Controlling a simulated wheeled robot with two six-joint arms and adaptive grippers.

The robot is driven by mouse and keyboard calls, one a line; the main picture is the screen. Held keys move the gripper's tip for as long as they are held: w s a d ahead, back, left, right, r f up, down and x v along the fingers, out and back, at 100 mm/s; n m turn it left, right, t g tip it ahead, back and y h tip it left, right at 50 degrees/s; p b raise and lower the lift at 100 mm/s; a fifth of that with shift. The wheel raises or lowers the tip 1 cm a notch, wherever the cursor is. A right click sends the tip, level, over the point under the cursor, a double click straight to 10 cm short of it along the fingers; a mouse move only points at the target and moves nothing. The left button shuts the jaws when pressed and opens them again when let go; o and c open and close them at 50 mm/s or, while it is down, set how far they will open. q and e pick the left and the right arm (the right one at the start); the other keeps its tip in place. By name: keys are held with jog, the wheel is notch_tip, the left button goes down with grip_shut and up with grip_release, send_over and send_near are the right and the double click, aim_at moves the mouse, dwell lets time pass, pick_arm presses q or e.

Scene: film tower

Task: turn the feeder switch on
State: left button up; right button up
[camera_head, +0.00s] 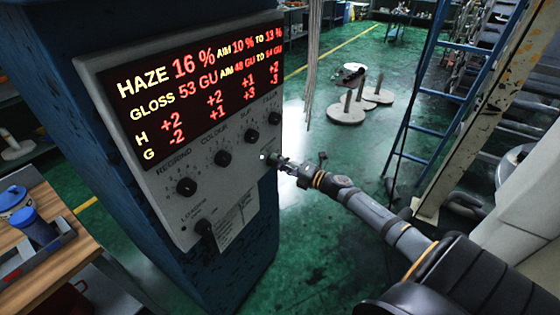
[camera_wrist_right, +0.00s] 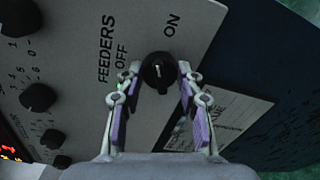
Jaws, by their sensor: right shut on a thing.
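The feeder switch (camera_wrist_right: 158,72) is a black round knob on the grey control panel (camera_head: 230,195), beside the printed words FEEDERS, OFF and ON. A pale mark shows on its face; I cannot tell surely which position it points to. My right gripper (camera_wrist_right: 158,80) has its two purple-padded fingers on either side of the knob and is shut on it. In the head view my right gripper (camera_head: 283,164) reaches the panel's lower right edge and hides the switch. My left gripper is not in view.
The panel has a red-lit display (camera_head: 205,75) and several other black knobs, such as the regrind knob (camera_head: 187,187). A blue ladder (camera_head: 425,110) stands to the right. A wooden bench (camera_head: 35,250) is at left.

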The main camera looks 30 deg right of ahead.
jog(key=m+p, duration=0.2)
jog(key=m, duration=0.3)
jog(key=shift+f, duration=0.1)
jog(key=shift+m, duration=0.3)
dwell(0.4)
jog(key=o, duration=1.2)
jog(key=shift+d, duration=0.1)
jog(key=v, duration=1.2)
